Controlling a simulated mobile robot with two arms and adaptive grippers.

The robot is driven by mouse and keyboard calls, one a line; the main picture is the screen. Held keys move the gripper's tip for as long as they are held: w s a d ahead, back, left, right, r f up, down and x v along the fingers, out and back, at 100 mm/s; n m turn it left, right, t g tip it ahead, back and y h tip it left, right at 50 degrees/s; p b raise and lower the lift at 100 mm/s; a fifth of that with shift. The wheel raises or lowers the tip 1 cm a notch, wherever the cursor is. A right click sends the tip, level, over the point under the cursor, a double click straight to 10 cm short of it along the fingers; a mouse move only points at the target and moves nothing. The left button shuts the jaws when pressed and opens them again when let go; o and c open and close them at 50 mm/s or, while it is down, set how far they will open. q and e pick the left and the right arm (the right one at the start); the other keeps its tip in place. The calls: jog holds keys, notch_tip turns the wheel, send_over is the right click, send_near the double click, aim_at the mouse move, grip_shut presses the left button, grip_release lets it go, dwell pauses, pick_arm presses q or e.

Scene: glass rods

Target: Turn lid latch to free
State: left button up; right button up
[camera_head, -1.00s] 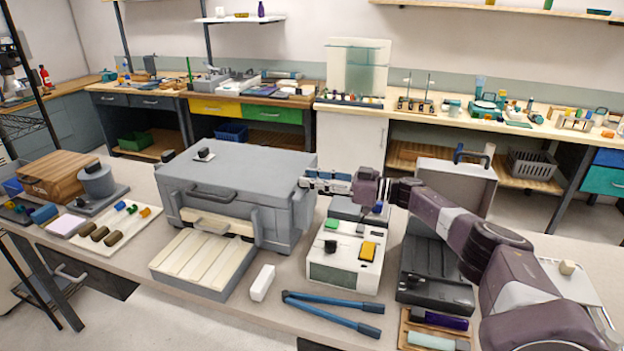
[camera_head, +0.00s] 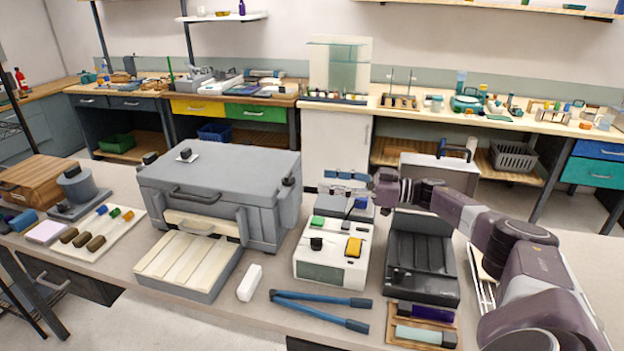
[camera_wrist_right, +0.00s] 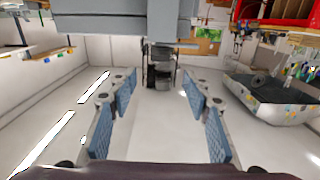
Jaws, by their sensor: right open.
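A large grey lidded box (camera_head: 215,180) stands on the bench at the left of centre in the head view. A black knob on a white plate (camera_head: 187,155) sits on its lid. A dark latch knob (camera_head: 289,181) sits at its right side near the lid edge. My right gripper (camera_head: 346,180) is open and empty, to the right of the box and apart from it. In the right wrist view my gripper (camera_wrist_right: 160,120) shows two blue-padded fingers spread wide. A dark knob-like part (camera_wrist_right: 160,74) shows beyond them, roughly centred, below a grey body (camera_wrist_right: 125,25).
A white instrument (camera_head: 331,262) with green and yellow buttons stands below my right gripper. A black tray-like device (camera_head: 420,262) is to its right. Blue-handled tongs (camera_head: 320,305) and a white block (camera_head: 249,283) lie in front. A wooden box (camera_head: 35,182) is at the left.

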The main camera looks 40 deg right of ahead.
jog(key=shift+v, duration=1.2)
